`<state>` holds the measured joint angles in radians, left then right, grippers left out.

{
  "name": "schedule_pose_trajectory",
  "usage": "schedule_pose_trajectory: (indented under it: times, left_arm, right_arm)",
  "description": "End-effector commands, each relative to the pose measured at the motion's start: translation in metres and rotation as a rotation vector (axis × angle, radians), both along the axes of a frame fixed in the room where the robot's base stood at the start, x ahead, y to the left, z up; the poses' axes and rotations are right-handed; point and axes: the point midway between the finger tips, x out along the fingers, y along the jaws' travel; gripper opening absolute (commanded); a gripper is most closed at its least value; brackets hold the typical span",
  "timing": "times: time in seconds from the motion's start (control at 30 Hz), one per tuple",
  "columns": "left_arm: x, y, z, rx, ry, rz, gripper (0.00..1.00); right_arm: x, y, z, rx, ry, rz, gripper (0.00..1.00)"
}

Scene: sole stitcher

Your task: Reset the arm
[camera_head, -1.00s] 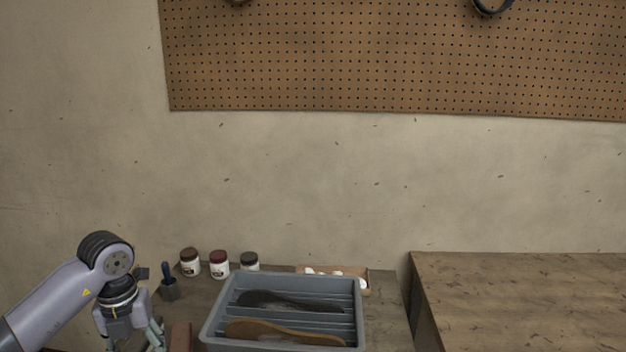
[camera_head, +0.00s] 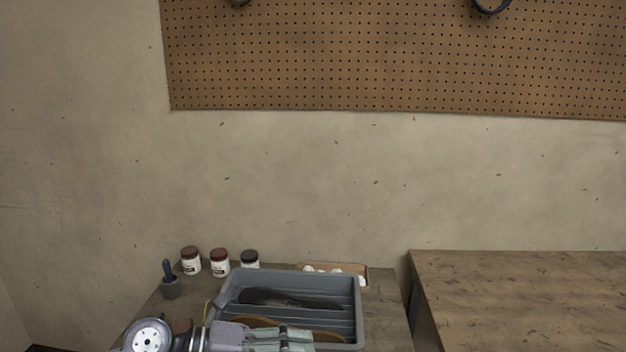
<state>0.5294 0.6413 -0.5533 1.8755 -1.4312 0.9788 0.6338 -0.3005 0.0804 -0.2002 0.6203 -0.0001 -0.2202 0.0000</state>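My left gripper (camera_head: 300,338) is at the bottom of the head view, lying sideways with its fingers pointing right. It is in front of or over the near part of the grey tray (camera_head: 358,300); its height above it is unclear. The view does not show whether the fingers are apart or closed, or whether they touch anything. A brown sole (camera_head: 256,321) in the tray is partly hidden by the gripper. A dark sole (camera_head: 285,298) lies behind it in the tray. My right gripper is not in view.
A blue-handled tool sits in a small holder (camera_head: 171,287) at left. A shallow box of white items (camera_head: 335,274) is at the back. A bare wooden table (camera_head: 520,300) is at right.

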Motion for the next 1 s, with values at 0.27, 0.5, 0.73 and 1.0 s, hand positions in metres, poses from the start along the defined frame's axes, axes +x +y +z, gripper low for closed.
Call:
schedule_pose_trajectory:
  times: [0.27,0.5,0.73,1.0]
  left_arm:
    - [0.010,-0.004,0.090,-0.692,0.068,0.336,0.51]
    - [0.038,0.080,0.078,-1.069,0.293,0.845,0.51]
    - [0.019,0.160,-0.026,-1.153,0.648,1.415,0.51]
    - [-0.089,0.189,-0.161,-0.898,1.152,1.948,0.51]
  right_arm:
    - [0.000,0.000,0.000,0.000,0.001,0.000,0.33]
    - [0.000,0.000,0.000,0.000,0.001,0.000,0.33]
    - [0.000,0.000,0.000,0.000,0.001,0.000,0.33]
    - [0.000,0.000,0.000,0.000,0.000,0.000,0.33]
